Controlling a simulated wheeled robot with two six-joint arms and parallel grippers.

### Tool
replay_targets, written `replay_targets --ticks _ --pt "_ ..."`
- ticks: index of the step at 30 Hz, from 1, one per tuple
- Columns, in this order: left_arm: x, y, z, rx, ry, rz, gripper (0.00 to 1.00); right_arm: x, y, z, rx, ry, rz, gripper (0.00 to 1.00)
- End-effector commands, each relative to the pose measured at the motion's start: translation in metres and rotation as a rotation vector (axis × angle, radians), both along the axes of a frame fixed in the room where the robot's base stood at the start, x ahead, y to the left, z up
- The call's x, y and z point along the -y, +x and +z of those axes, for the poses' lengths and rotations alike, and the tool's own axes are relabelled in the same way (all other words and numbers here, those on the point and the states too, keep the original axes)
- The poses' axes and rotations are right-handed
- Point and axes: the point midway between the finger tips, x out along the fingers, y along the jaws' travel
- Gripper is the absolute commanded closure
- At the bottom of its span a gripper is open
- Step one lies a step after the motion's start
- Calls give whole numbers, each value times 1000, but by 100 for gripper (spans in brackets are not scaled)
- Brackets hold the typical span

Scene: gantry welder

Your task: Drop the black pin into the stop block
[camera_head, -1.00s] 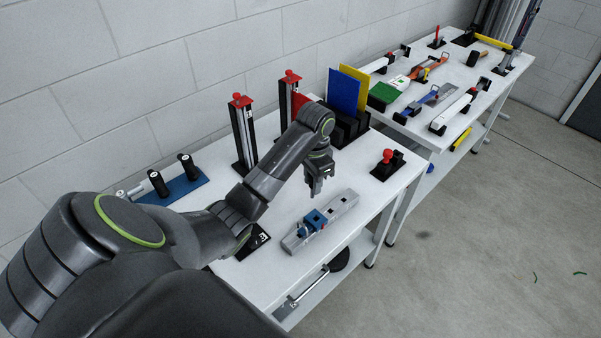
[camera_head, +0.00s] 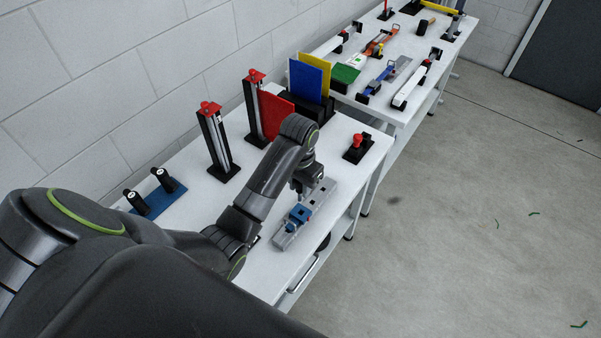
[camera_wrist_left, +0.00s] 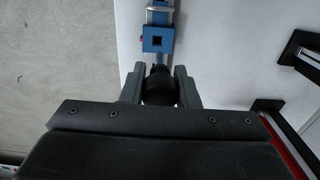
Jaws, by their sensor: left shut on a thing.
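My left gripper (camera_head: 307,187) is low over the far right part of a grey rail (camera_head: 325,193) on the near table. In the left wrist view, its two fingers (camera_wrist_left: 159,88) are shut on a black, rounded piece, apparently the black pin (camera_wrist_left: 158,90). The pin's lower end is hidden, so I cannot tell whether it is in a hole. A blue block (camera_head: 299,214), seemingly the stop block, sits on the rail left of the gripper. My right gripper is not in view.
A blue base (camera_head: 150,207) with black-handled pieces stands at the left. Two red-topped posts (camera_head: 215,140) and colored panels (camera_head: 309,88) line the back. A red knob (camera_head: 357,142) stands right of the gripper. A second table (camera_head: 440,50) lies beyond.

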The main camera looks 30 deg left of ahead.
Motion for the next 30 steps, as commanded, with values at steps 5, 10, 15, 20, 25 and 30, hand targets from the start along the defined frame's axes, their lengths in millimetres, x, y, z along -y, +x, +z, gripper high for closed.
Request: replay_targets --ticks 5,10,15,20,25,30 --pt "4 -2 2 1 0 13 95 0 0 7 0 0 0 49" --pt "4 -2 -10 -1 0 14 95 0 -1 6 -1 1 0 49" --pt "4 -3 -25 -2 -1 13 95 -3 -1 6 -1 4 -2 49" --pt "4 -2 -37 -1 -1 13 95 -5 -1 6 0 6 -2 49" --pt "4 -2 -44 0 0 12 95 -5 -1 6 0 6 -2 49" --pt "4 -2 -46 1 0 12 95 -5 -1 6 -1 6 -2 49"
